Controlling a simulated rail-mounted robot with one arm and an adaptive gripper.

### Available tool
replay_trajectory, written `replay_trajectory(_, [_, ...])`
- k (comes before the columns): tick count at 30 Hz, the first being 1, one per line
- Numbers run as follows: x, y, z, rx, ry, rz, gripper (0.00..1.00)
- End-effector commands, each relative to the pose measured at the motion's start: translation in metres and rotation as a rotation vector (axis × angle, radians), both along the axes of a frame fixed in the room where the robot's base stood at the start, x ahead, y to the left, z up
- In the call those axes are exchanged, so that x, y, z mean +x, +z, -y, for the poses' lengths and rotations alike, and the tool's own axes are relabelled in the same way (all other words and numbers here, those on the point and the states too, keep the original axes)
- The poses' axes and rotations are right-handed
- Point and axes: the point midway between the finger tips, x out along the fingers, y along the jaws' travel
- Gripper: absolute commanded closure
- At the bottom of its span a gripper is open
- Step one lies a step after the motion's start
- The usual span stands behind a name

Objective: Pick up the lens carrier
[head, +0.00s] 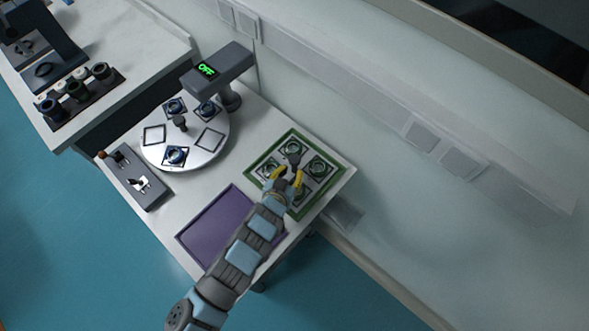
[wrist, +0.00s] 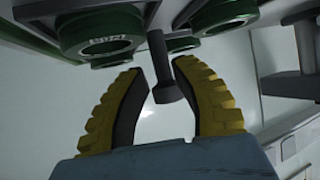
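The lens carrier (head: 333,192) looks like a green-edged tray with several round lens mounts, on the right end of the white table in the head view. A dark upright handle (head: 294,159) stands near its middle. My gripper (head: 288,173) has yellow fingers and is over the carrier at this handle. In the wrist view, the handle (wrist: 165,75) shows between the two spread fingers of my gripper (wrist: 158,72), with gaps beside it. Green lens rings (wrist: 103,36) show beyond the fingertips. The fingers hide part of the carrier in the head view.
A purple tray (head: 205,224) lies left of my arm. A round white turntable (head: 184,135) holds several square mounts, beneath a grey device reading OFF (head: 222,68). A grey switch box (head: 137,181) sits at the left edge. The wall (head: 330,110) is close behind the carrier.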

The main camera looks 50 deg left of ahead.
Motion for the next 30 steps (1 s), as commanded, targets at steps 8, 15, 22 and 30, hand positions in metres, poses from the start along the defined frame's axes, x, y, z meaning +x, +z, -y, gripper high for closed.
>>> replay_trajectory(8, [0.02, -0.02, -0.01, -0.002, -0.001, -0.002, 0.73])
replay_trajectory(15, [0.034, -0.027, -0.018, 0.0, 0.002, -0.002, 0.73])
replay_trajectory(22, [0.035, -0.028, -0.018, -0.001, 0.001, -0.001, 0.73])
replay_trajectory(30, [0.035, -0.028, -0.018, -0.001, 0.001, -0.001, 1.0])
